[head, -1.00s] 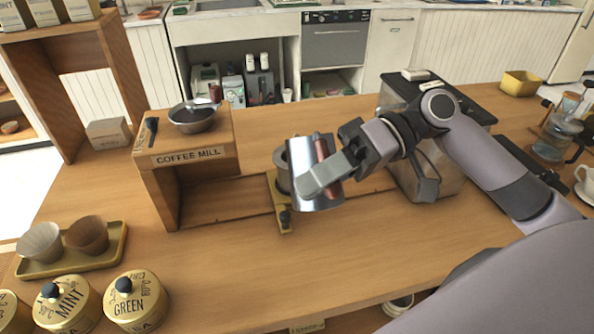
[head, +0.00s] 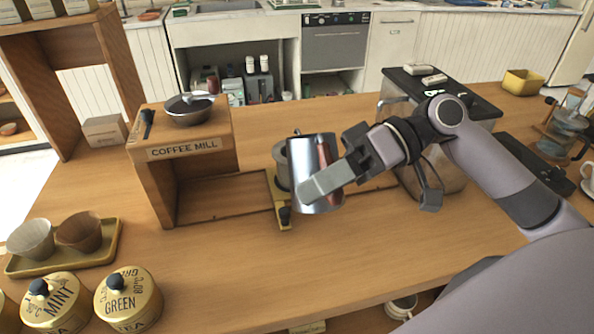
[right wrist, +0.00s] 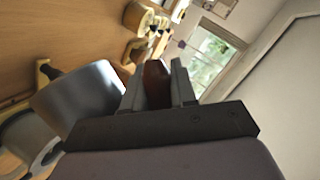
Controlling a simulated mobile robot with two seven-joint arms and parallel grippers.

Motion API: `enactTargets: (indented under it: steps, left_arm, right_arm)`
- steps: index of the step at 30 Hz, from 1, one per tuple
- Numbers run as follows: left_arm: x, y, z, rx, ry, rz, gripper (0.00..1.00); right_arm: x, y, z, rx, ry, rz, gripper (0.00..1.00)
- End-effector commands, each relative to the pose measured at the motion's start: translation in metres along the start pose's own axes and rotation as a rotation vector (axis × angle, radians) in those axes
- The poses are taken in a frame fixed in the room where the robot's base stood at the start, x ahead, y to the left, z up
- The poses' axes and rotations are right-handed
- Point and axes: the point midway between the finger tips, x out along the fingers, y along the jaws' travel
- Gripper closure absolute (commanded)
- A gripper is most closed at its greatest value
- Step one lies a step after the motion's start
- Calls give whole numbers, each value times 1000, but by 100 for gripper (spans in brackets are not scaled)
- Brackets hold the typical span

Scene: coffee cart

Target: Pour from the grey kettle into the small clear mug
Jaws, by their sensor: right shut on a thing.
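A shiny grey metal vessel, which I take to be the grey kettle (head: 312,154), is held above the counter in the middle of the head view, nearly upright. My right gripper (head: 335,176) is shut on its handle, on the vessel's right side. In the right wrist view the brown handle (right wrist: 156,86) sits between the fingers, with the metal body (right wrist: 80,103) to the left. I cannot pick out the small clear mug. A grey cylinder (head: 281,170) on a yellow stand (head: 285,222) is partly hidden behind the kettle. My left gripper is not in view.
The wooden coffee mill stand (head: 188,150) with a bowl (head: 190,108) is to the left. Tea tins (head: 128,298) and a tray (head: 100,252) are front left. A metal machine (head: 452,172) is partly behind my arm; a glass pot (head: 568,138) stands far right.

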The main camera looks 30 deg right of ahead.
Motion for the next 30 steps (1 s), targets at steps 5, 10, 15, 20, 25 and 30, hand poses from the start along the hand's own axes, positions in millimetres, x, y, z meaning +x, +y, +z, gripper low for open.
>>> enactTargets:
  steps: [5, 10, 15, 20, 25, 30]
  left_arm:
    - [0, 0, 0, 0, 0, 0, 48]
    - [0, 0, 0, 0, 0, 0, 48]
    - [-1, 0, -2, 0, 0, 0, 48]
    - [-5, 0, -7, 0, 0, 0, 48]
    - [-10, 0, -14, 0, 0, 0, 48]
    - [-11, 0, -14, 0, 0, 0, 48]
  right_arm:
    - [-1, -1, -1, -4, 3, 0, 100]
    - [-1, -1, -1, -4, 3, 0, 100]
    - [-1, -2, -2, -2, 3, -1, 100]
    - [-2, -5, -5, 11, 0, -6, 100]
    - [-4, -7, -8, 32, -4, -13, 100]
    - [-4, -7, -8, 40, -6, -15, 100]
